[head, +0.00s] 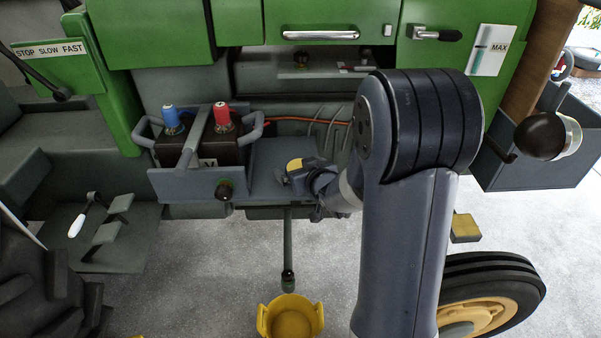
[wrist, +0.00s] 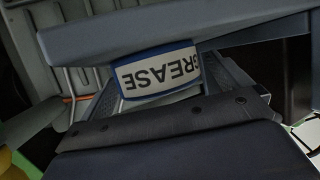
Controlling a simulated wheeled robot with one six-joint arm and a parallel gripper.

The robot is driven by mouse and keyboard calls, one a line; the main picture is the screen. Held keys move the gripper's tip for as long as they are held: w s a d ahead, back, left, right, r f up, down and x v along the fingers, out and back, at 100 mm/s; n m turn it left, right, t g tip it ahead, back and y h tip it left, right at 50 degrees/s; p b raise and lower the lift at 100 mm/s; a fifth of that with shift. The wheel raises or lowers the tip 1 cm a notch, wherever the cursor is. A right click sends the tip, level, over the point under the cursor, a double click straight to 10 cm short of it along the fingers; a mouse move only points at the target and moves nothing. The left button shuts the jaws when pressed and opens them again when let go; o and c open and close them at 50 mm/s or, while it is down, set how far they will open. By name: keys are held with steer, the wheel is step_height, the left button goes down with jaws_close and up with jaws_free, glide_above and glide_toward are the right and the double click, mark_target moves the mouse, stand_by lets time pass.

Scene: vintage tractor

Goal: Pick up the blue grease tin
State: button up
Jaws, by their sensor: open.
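The blue grease tin (wrist: 160,75) shows in the wrist view with a white label reading GREASE upside down. A grey-blue bar crosses above it, and a dark padded edge with rivets lies in front of its lower side. I cannot tell whether either touches the tin. My gripper (head: 298,178) is open in the head view, low over the shelf (head: 262,172) beside the battery. I cannot make out the tin in the head view, where my gripper and arm cover part of the shelf.
A black battery (head: 208,152) with blue and red terminal caps sits in a carrier left of my gripper. Orange cable (head: 300,120) runs behind the shelf. A grey side box (head: 535,170) stands right.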

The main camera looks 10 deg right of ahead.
steer(key=c, duration=1.3)
